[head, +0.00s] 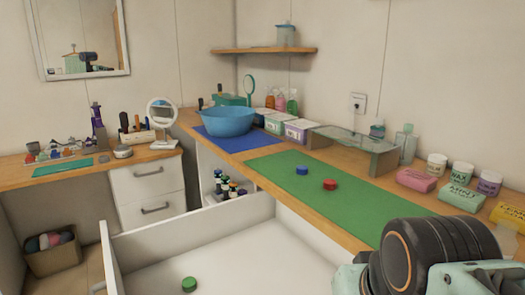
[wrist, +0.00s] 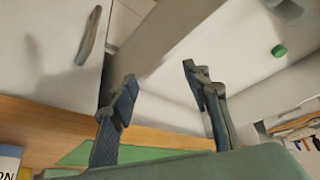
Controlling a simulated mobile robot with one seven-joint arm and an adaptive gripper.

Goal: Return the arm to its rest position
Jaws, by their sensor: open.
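In the wrist view my gripper (wrist: 158,72) is open, its two dark fingers apart with nothing between them. In the head view, dark and pale green parts of my arm fill the lower right corner, and the fingertips are not visible there. The lid also shows in the wrist view (wrist: 279,50), apart from the fingers.
The wooden counter (head: 407,204) carries a blue bowl (head: 228,122) on a blue mat (head: 236,139), a glass shelf (head: 350,140), and soap boxes and jars at right. A round mirror (head: 161,112) stands at left. The open drawer juts out below the counter.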

